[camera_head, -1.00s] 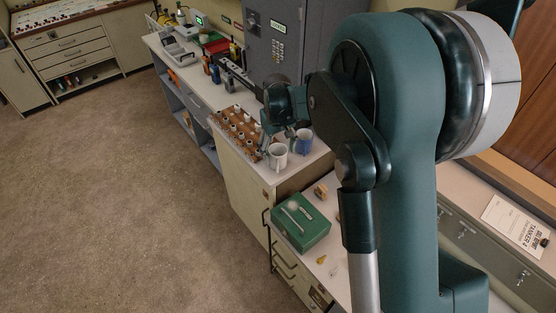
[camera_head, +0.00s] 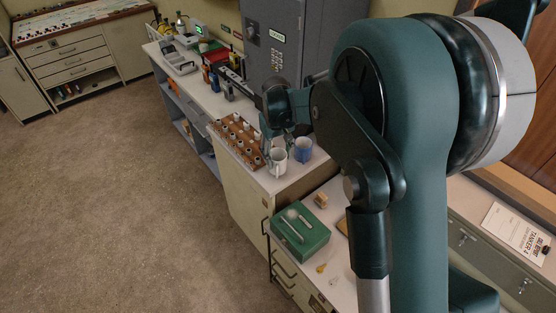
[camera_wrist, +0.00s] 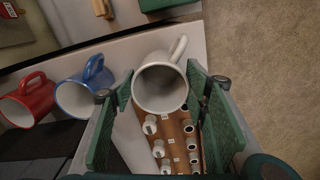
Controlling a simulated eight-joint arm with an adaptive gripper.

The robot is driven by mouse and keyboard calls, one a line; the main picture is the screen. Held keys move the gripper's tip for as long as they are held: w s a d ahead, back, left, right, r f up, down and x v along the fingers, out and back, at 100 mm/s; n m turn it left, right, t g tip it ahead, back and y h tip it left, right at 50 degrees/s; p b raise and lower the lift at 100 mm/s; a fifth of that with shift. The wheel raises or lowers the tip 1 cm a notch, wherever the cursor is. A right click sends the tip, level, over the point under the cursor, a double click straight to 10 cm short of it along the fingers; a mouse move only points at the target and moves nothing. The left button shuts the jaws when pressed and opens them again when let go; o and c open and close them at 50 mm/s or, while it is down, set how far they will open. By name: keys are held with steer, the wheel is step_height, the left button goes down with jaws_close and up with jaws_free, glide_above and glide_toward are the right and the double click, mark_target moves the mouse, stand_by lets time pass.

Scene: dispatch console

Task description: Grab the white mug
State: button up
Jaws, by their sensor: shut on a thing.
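The white mug (camera_head: 277,161) is at the front end of the long counter, with its handle toward the front. In the wrist view the white mug (camera_wrist: 160,88) sits between my two green finger pads, its open mouth facing the camera and its handle pointing up and right. My gripper (camera_wrist: 163,92) is shut on the white mug. In the head view my gripper (camera_head: 270,146) reaches down at the mug, partly hidden by my arm. I cannot tell whether the mug is clear of the counter.
A blue mug (camera_head: 303,150) stands just right of the white one. A wooden rack (camera_head: 238,140) of small pieces is close on the left. A green box (camera_head: 300,236) sits on the lower surface in front.

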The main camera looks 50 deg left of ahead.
step_height(320, 180, up, 8)
stand_by(0.5)
